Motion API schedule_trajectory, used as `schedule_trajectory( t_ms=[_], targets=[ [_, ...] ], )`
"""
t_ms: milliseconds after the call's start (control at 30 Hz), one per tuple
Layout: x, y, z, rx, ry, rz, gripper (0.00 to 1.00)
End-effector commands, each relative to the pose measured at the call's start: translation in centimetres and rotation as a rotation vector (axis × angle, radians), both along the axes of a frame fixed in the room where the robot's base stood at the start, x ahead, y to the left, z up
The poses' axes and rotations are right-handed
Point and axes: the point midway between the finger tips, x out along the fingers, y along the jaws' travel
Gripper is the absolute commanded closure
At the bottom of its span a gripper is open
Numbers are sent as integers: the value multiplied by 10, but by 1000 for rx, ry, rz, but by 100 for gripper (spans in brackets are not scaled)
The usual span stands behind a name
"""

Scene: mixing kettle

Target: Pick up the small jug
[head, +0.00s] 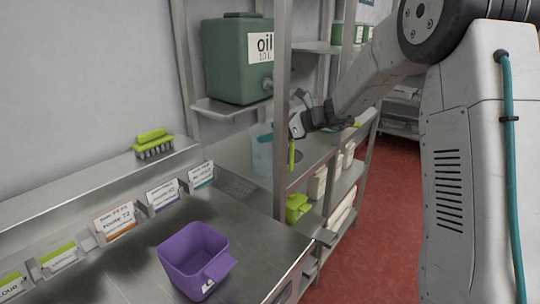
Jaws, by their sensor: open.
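A pale, translucent blue vessel (262,152), which looks like the small jug, stands on the steel counter below the green oil tank. A shelf post partly hides its right side, and I cannot make out its handle. My gripper (297,124) is at the end of my arm, just right of the vessel and a little above it, close to the post. It is open, with nothing seen between its fingers. Whether it touches the vessel cannot be told.
The green oil tank (240,58) with a tap sits on a shelf above. The upright post (282,100) stands close to my gripper. A purple container (190,262) is on the front counter. Red floor (385,190) is clear at right.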

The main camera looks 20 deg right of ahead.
Motion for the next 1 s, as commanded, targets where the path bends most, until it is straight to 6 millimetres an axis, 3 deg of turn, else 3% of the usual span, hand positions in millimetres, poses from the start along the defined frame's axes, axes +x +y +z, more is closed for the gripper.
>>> schedule_trajectory(
  t_ms=[100, 300, 500, 800, 1000],
  targets=[
    [6, 10, -5, 1, 1, 1, 0],
    [7, 10, -5, 0, 0, -1, 0],
    [7, 10, -5, 0, 0, 0, 49],
    [7, 9, -3, 1, -1, -1, 49],
    [7, 9, 14, -2, -4, 1, 49]
  ],
)
